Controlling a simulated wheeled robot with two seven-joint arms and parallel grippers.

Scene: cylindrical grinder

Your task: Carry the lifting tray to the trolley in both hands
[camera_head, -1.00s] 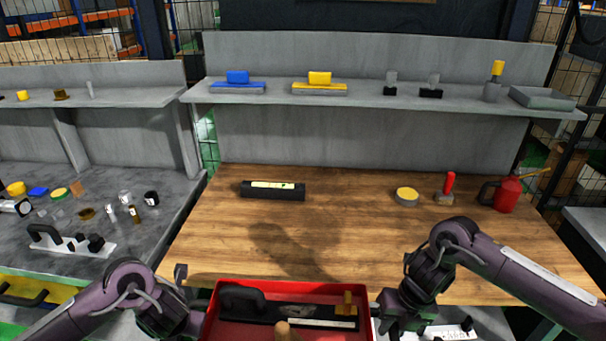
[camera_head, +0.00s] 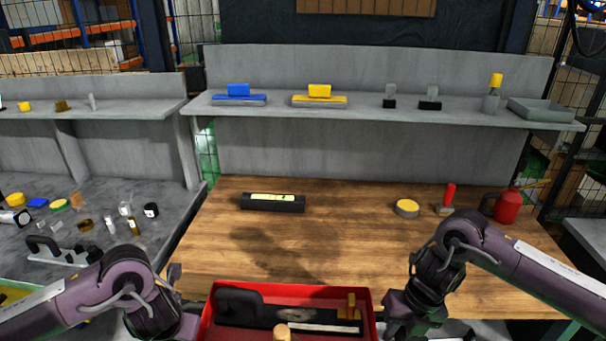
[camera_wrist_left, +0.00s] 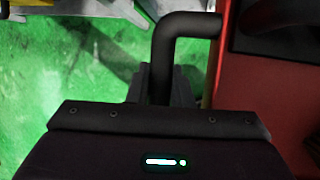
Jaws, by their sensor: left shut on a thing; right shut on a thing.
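The red lifting tray (camera_head: 292,290) is at the bottom middle of the head view, in front of the wooden bench, its near part cut off. It carries a black-handled tool (camera_head: 240,302), a brass-coloured piece (camera_head: 351,305) and a wooden knob-like end (camera_head: 282,332). My left gripper (camera_head: 190,326) is at the tray's left side; in the left wrist view it is shut on a dark bent handle (camera_wrist_left: 184,28) beside the red wall (camera_wrist_left: 250,90). My right gripper (camera_head: 392,326) is shut at the tray's right side; its fingertips are mostly hidden. I cannot make out the trolley.
The wooden bench (camera_head: 330,240) lies just beyond the tray. On it are a black block (camera_head: 272,203), a round yellow-topped tin (camera_head: 406,208), a red-handled tool (camera_head: 447,200) and a red oil can (camera_head: 507,206). A grey bench (camera_head: 90,205) with small parts stands at left.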

